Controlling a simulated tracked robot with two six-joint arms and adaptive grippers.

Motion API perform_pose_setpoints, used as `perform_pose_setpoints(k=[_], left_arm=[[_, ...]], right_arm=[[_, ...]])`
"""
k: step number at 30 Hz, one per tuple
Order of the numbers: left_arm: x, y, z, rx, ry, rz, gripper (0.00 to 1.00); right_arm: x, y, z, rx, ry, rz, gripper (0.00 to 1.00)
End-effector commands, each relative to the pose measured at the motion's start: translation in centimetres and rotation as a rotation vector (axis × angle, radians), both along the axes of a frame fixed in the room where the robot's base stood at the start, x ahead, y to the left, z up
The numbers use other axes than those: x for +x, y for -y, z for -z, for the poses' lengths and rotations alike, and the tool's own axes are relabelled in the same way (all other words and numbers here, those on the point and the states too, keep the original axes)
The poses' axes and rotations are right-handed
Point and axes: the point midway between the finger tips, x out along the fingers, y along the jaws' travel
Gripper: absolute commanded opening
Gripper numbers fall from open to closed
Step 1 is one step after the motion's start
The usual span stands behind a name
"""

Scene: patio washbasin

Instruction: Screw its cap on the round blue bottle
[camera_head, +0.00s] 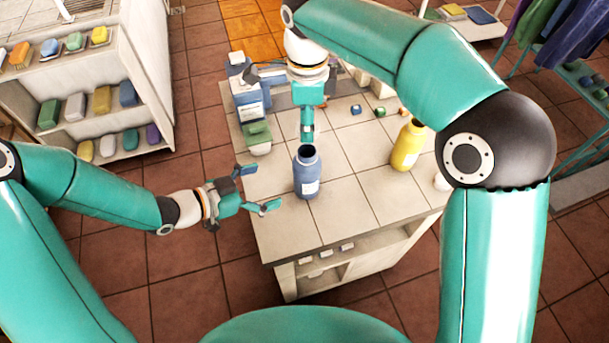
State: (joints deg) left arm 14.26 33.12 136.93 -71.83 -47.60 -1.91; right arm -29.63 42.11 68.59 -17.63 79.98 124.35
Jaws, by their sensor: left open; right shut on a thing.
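The round blue bottle (306,175) stands upright on the tiled top of the washstand, its neck uncovered at the top and a white label on its side. My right gripper (307,133) comes down from above and points at the bottle's mouth, just over it. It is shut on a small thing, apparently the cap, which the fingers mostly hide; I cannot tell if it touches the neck. My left gripper (258,189) is open and empty, at the left edge of the washstand, to the left of the bottle and apart from it.
A yellow bottle (408,146) stands to the right on the tiled top (352,204). A soap shelf (160,100) stands far left.

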Motion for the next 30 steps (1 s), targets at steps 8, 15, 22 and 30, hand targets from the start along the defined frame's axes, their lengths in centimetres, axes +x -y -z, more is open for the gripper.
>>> perform_pose_setpoints(k=[8, 15, 22, 30], left_arm=[[1.9, 3.2, 1.5, 0.000, -0.002, 0.008, 0.97], [4.0, 6.6, 3.2, 0.000, -0.001, 0.007, 0.97], [5.5, 8.6, 4.1, 0.000, 0.000, 0.005, 0.97], [5.8, 9.1, 4.4, 0.000, -0.001, 0.004, 0.97]], right_arm=[[0.0, 0.2, 0.0, 0.000, 0.000, 0.003, 0.37], [0.0, 0.2, 0.0, 0.000, 0.000, 0.003, 0.37], [0.0, 0.2, 0.0, 0.000, 0.000, 0.004, 0.37], [0.0, 0.2, 0.0, 0.000, 0.000, 0.004, 0.37]])
